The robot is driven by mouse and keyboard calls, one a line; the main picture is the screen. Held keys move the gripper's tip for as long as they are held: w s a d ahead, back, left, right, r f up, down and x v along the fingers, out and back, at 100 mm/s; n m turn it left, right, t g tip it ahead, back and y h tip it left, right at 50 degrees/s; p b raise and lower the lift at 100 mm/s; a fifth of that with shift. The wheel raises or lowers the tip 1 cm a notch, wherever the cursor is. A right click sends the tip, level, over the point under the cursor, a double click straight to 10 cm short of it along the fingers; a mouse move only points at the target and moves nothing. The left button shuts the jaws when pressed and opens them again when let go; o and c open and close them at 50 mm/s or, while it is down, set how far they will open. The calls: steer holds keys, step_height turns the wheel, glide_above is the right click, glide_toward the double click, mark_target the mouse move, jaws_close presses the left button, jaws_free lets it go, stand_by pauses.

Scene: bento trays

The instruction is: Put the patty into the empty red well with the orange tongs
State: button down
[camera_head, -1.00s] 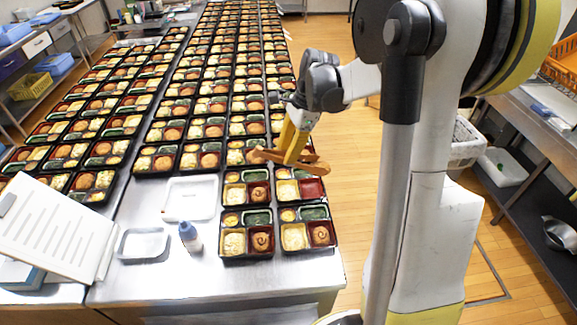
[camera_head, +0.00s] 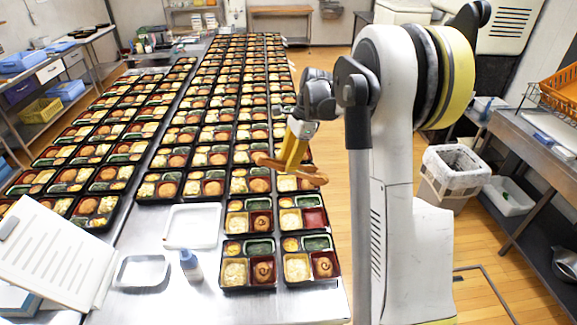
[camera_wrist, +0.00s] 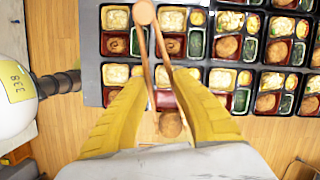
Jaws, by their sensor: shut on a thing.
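My gripper (camera_head: 297,150) has yellow fingers and is shut on the orange tongs (camera_head: 283,165), above the right-hand tray column near the table's right edge. In the wrist view the tongs (camera_wrist: 144,14) run from a rounded end at the top down between my fingers. A round brown patty (camera_wrist: 170,124) shows between the fingers at the lower end, over the floor in the picture; the grip on it is partly hidden. The empty red well (camera_head: 313,217) is in a tray below and nearer the head camera. This well (camera_wrist: 165,99) is partly covered by my fingers and tongs.
Filled black trays (camera_head: 246,262) cover much of the steel table in rows. A white tray (camera_head: 193,226), a smaller white dish (camera_head: 142,271) and a blue-capped bottle (camera_head: 190,264) stand at the front left. Open floor lies right of the table.

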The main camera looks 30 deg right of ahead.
steer(key=shift+f, duration=0.1)
step_height(320, 180, down, 17)
steer(key=b, duration=1.2)
steer(key=shift+f, duration=0.3)
steer(key=shift+f+b, duration=1.15)
steer(key=shift+f, duration=0.1)
steer(key=c, duration=1.3)
jaws_free()
step_height(320, 180, up, 12)
steer(key=p, duration=0.7)
